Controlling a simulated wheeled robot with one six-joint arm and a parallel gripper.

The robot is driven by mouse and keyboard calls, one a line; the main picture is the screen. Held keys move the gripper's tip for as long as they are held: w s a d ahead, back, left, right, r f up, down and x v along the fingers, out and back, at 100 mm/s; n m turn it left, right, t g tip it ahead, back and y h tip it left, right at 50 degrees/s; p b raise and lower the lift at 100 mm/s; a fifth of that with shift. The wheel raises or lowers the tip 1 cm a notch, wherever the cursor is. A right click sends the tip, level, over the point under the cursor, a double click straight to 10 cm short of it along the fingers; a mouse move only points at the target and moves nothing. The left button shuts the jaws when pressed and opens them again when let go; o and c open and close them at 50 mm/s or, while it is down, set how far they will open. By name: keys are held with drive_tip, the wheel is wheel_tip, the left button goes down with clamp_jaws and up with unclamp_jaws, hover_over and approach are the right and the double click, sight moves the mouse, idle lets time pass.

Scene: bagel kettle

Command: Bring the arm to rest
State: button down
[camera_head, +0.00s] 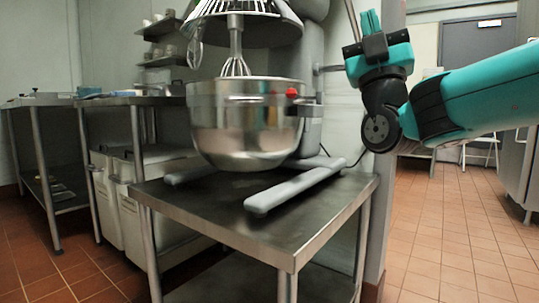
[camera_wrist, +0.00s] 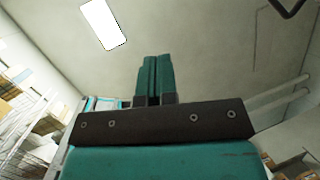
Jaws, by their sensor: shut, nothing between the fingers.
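My gripper (camera_wrist: 155,62) shows in the wrist view with its two teal fingers pressed together and nothing between them. Behind the fingers in that view are the ceiling and a bright ceiling light (camera_wrist: 104,24), so the gripper points upward. In the head view my teal arm comes in from the right edge and bends up at a dark joint. The gripper end (camera_head: 370,20) stands upright there, in the upper right, to the right of the mixer and apart from it.
A large stand mixer with a steel bowl (camera_head: 245,125) and a whisk (camera_head: 235,62) stands on a steel table (camera_head: 270,225). White bins (camera_head: 120,195) and more steel tables are at the left. Tiled floor (camera_head: 440,240) is open at the right. A shelf rack (camera_wrist: 40,110) shows in the wrist view.

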drive_tip(key=a+f+g+y+p, duration=0.2)
drive_tip(key=a+f+g+p, duration=0.15)
drive_tip(key=f+g, duration=0.35)
drive_tip(key=a+f+g+y+p, duration=0.1)
drive_tip(key=a+f+g+p, duration=0.25)
drive_tip(key=g, duration=0.65)
drive_tip(key=s+d+f+m+g+h+p, duration=0.1)
drive_tip(key=s+d+f+g+h+p, duration=0.2)
drive_tip(key=s, duration=0.5)
drive_tip(key=s+f+m+g+p, duration=0.1)
drive_tip(key=s+f+g+p, duration=0.1)
drive_tip(key=s+f+g, duration=0.5)
drive_tip(key=s+d+f+m+g+h+p, duration=0.1)
drive_tip(key=s+d+f+g+h+p, duration=0.15)
drive_tip(key=s, duration=0.65)
wheel_tip(320, 180, up, 36)
drive_tip(key=s+g+p, duration=0.1)
drive_tip(key=p, duration=3.7)
drive_tip(key=shift+s+r+g, duration=0.15)
drive_tip(key=shift+r+g, duration=0.05)
drive_tip(key=shift+g, duration=0.15)
drive_tip(key=shift+d, duration=0.1)
